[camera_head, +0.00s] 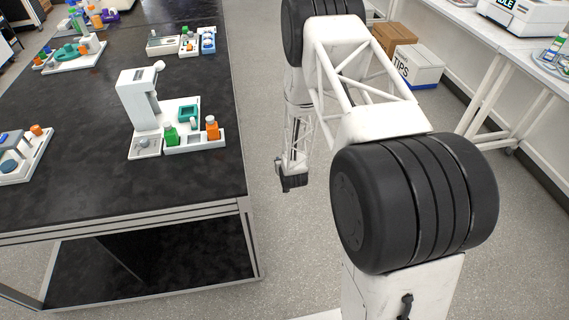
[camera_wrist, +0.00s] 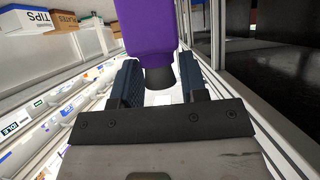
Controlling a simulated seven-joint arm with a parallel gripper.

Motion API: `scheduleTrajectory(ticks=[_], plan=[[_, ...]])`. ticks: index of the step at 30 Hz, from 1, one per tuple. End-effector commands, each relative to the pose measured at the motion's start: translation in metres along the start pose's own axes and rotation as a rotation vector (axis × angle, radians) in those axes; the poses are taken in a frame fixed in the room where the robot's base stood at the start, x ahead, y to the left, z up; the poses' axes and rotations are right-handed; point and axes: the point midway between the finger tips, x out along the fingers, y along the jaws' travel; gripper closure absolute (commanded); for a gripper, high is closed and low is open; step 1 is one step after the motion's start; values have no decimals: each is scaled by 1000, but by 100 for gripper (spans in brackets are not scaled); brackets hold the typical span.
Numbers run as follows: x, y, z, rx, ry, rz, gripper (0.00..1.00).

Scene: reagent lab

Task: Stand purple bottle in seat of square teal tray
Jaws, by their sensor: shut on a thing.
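The purple bottle (camera_wrist: 146,28) shows in the wrist view, with its dark cap end (camera_wrist: 158,84) between the fingers of my gripper (camera_wrist: 158,78). My gripper is shut on it. In the head view my gripper (camera_head: 288,184) hangs beside the black table's right side, over the floor; I cannot make out the bottle there. A square teal tray (camera_head: 188,113) sits on the white station on the table, to the left of my gripper. Its seat is too small to see clearly.
The white station (camera_head: 138,100) has a tall post left of the teal tray. A green bottle (camera_head: 170,135) and an orange bottle (camera_head: 212,128) stand in front of the tray. The table's edge (camera_head: 243,160) lies between station and gripper. Cardboard boxes (camera_head: 396,42) stand on the floor behind.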

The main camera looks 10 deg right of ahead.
Motion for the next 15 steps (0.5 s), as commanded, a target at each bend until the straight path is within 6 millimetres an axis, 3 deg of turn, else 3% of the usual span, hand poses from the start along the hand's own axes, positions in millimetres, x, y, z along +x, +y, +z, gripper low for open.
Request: scheduleTrajectory(ticks=[10,15], plan=[[11,-15,-49,-32,1,-57,86],[17,-27,-91,-59,3,-106,86]])
